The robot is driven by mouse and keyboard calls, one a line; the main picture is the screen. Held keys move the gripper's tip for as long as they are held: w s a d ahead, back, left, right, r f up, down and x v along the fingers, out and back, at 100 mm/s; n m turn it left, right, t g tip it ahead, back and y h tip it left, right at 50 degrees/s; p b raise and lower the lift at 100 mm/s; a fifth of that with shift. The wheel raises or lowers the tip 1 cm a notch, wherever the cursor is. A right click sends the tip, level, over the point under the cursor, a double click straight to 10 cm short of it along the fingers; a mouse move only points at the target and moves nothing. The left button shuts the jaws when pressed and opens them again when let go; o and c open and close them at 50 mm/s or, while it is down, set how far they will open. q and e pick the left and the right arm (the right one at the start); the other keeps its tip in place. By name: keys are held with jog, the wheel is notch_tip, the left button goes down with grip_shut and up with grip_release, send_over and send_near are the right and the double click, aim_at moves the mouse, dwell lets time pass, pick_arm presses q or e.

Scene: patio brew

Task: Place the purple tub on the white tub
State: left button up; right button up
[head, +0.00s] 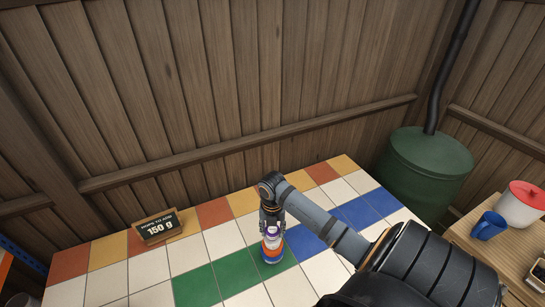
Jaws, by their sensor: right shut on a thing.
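The purple tub (272,231) is small and partly hidden by my right gripper (271,224), which points down from above and is shut on it. Directly under it shows the white tub (272,241), a narrow pale band. An orange piece (272,254) shows lowest, on the tiled table. Together they look like an upright column; I cannot tell whether the purple tub touches the white one or is just above it. My left gripper is out of view.
A small sign reading 150 g (158,227) stands at the tiled table's (190,257) back left. My right arm crosses the table's right side. A side table (487,247) holds a blue mug (488,226) and a red-lidded white pot (520,206). A green barrel (424,172) stands behind.

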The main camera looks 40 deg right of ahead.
aim_at(273, 229)
jog(key=shift+f, duration=0.35)
jog(key=o, duration=1.1)
jog(key=shift+f, duration=0.1)
jog(key=shift+r, duration=0.2)
notch_tip(273, 229, up, 12)
jog(key=shift+f+b, duration=0.1)
jog(key=shift+b, duration=1.15)
